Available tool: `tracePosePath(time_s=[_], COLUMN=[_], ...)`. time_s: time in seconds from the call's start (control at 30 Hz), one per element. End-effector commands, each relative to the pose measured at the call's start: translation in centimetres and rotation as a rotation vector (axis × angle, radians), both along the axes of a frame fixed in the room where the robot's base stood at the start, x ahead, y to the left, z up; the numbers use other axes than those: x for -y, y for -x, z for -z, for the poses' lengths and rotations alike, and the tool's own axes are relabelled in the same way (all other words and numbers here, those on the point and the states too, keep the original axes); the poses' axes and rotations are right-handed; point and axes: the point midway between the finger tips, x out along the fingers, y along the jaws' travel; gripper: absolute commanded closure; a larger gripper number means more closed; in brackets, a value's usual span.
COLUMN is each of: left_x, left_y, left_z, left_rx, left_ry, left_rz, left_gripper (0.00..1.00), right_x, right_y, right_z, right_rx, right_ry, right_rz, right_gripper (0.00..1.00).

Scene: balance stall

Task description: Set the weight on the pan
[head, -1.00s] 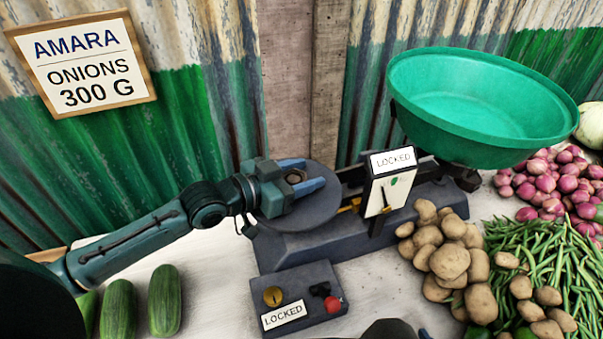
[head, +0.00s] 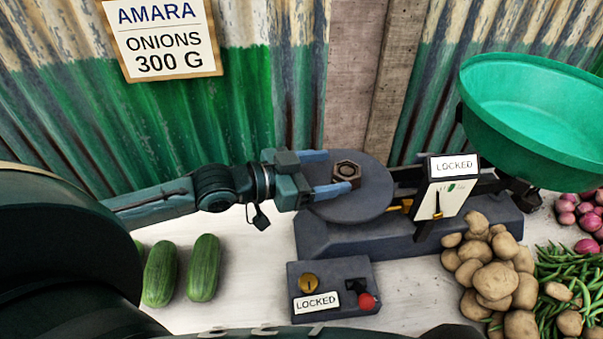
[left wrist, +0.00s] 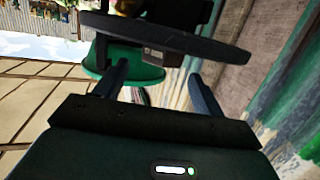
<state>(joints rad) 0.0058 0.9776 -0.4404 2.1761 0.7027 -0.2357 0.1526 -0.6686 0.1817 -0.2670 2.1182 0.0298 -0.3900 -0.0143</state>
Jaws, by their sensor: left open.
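The weight (head: 347,170) is a brown, hexagonal, nut-like block. It rests on the round dark flat pan (head: 352,205) at the left end of the scale. My left gripper (head: 335,172) is open, just left of the weight, with its blue fingertips on the far and near sides of it. I cannot tell whether a finger touches the weight. The left wrist view shows the two fingers (left wrist: 158,82) apart and the edge of the dark pan (left wrist: 185,38) beyond them. My right gripper is not seen.
The scale's dial box (head: 446,195) reads LOCKED. A large green bowl (head: 535,115) hangs at right. A control box (head: 333,285) with a red-knobbed lever stands in front. Potatoes (head: 495,270), beans (head: 565,270) and onions (head: 590,220) lie right; cucumbers (head: 203,268) lie left.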

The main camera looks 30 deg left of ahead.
Motion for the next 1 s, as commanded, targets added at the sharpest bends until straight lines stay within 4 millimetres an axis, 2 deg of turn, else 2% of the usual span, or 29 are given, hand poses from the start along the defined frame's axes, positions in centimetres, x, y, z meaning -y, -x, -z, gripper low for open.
tracePosePath(time_s=[0.13,0.4,1.0], left_x=[-1.6,-3.1,-3.4], left_y=[2.0,3.6,4.1], left_z=[-0.3,-0.8,-1.1], left_rx=[-0.005,-0.004,-0.001], left_ry=[-0.005,0.000,0.001], left_rz=[0.001,-0.003,0.000], left_gripper=[0.31,0.31,0.31], right_x=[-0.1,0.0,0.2], right_y=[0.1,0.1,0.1], right_z=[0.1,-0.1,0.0], right_rx=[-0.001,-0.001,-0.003], right_ry=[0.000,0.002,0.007], right_rz=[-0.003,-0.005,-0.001], right_gripper=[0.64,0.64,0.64])
